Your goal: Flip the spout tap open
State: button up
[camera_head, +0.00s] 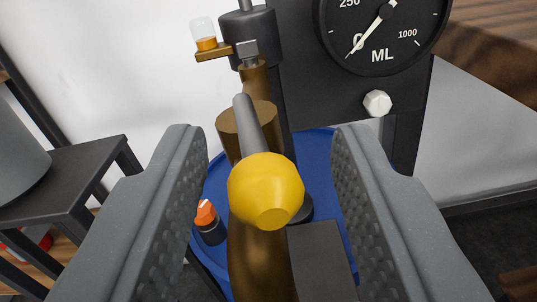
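The spout tap is a grey lever (243,118) with a yellow knob (265,190) on its end. It sits on a brass-brown spout (258,262) in the middle of the view. My gripper (268,185) is open, with one grey ribbed finger on each side of the knob. A gap shows between the knob and each finger, and neither finger appears to touch it. The lower part of the spout runs out of the bottom of the view.
A black dial gauge (382,30) marked ML stands behind, with a white knob (377,103) below it. A blue round tray (325,150) lies beneath, with a small orange-capped bottle (208,222) on it. A dark stool (75,180) stands at left.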

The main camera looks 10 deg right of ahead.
grip_shut()
jog(key=p, duration=0.1)
jog(key=m+h+p, duration=0.1)
jog(key=shift+a+r+g+p, duration=0.2)
jog(key=shift+a+g+p, duration=0.1)
jog(key=shift+a+p, duration=0.05)
jog(key=shift+w+a+f+m+g+h+p, duration=0.1)
jog(key=shift+m+g+h+p, duration=0.1)
jog(key=shift+h+p, duration=0.2)
jog(key=shift+w+a+m+g+h+p, duration=0.1)
jog(key=shift+m+h+p, duration=0.1)
jog(key=shift+h+p, duration=0.15)
jog(key=shift+f, duration=0.1)
grip_release()
jog(key=shift+s, duration=0.1)
